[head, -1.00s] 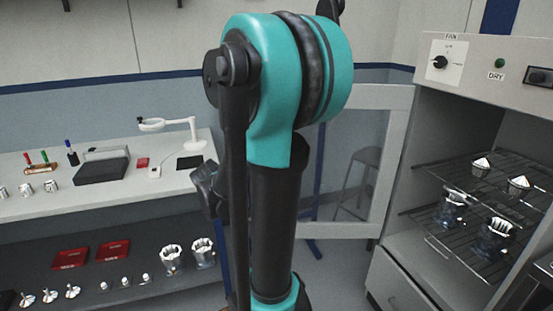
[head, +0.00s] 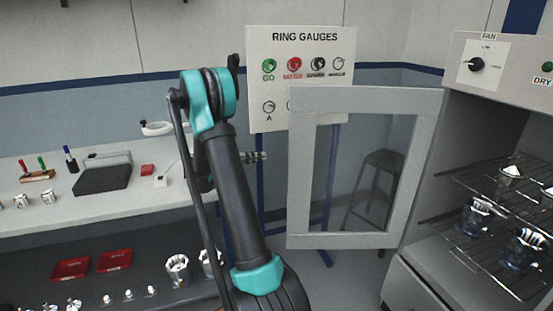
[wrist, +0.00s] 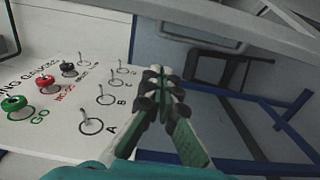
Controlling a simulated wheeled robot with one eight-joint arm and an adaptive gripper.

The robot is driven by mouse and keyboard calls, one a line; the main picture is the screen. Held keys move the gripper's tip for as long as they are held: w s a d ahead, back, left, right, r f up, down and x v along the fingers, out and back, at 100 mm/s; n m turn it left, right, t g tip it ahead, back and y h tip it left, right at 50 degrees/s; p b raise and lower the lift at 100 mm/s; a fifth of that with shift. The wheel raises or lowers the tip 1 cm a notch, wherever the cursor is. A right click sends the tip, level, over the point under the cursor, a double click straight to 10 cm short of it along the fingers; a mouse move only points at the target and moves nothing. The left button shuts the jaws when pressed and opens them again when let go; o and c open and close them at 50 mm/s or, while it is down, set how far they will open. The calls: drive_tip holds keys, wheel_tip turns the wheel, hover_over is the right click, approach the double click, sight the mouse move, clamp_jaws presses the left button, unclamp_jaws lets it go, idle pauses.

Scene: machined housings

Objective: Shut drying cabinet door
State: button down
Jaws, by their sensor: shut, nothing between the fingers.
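The drying cabinet door (head: 420,150) is a pale frame around a glass pane. It stands wide open to the left of the drying cabinet (head: 500,65), in the head view. A pale bar (wrist: 235,22) crosses the top of the wrist view and looks like part of the door frame. My gripper (wrist: 157,74) is shut and empty in the wrist view, in front of the ring gauge board and the glass area. In the head view its tips (head: 256,157) show past my arm, left of the door's free edge. I see no contact with the door.
A ring gauge board (head: 302,45) stands behind the door's left edge. A stool (head: 378,175) shows through the glass. The cabinet's wire racks (head: 470,185) hold metal housings. A workbench (head: 120,205) with tools and red trays fills the left.

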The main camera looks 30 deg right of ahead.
drive_tip(key=x, duration=1)
drive_tip(key=shift+s+a, duration=0.6)
drive_tip(key=shift+s, duration=0.25)
drive_tip(key=shift+s+a, duration=0.6)
drive_tip(key=shift+s, duration=0.25)
